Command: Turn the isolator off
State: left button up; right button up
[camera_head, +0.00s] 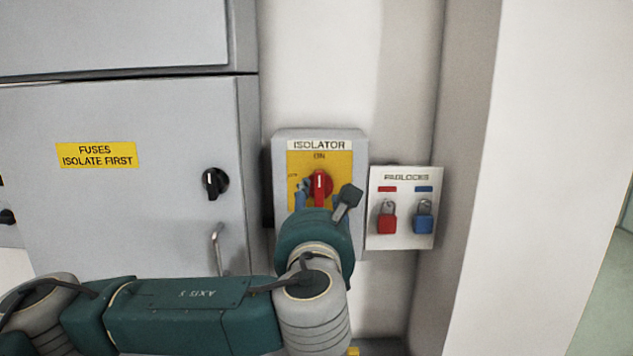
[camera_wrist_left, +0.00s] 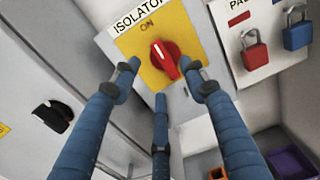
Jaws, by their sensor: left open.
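The isolator is a grey box (camera_head: 281,142) on the wall with a yellow plate marked ON at the top. Its red rotary handle (camera_head: 319,185) points up toward ON in the head view. The red handle also shows in the left wrist view (camera_wrist_left: 164,58), seen at a tilt. My left gripper (camera_wrist_left: 161,88) is open in front of the isolator. Its blue fingers spread around the red handle, two at the sides and one below, with visible gaps. In the head view my left wrist hides the lower part of the isolator. My right gripper is not in view.
A padlock board (camera_head: 402,244) with a red padlock (camera_head: 387,222) and a blue padlock (camera_head: 423,223) hangs just right of the isolator. A grey fuse cabinet (camera_head: 120,215) with a black knob (camera_head: 214,184) stands left. Orange and purple bins (camera_wrist_left: 291,162) lie below.

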aim_at(316, 187)
pick_arm(q)
jog(key=w+p, duration=0.2)
jog(key=w, duration=0.4)
jog(key=shift+r+p, duration=0.2)
jog(key=shift+p, duration=0.15)
jog(key=shift+w+f, duration=0.15)
jog(key=shift+w, duration=0.65)
grip_shut()
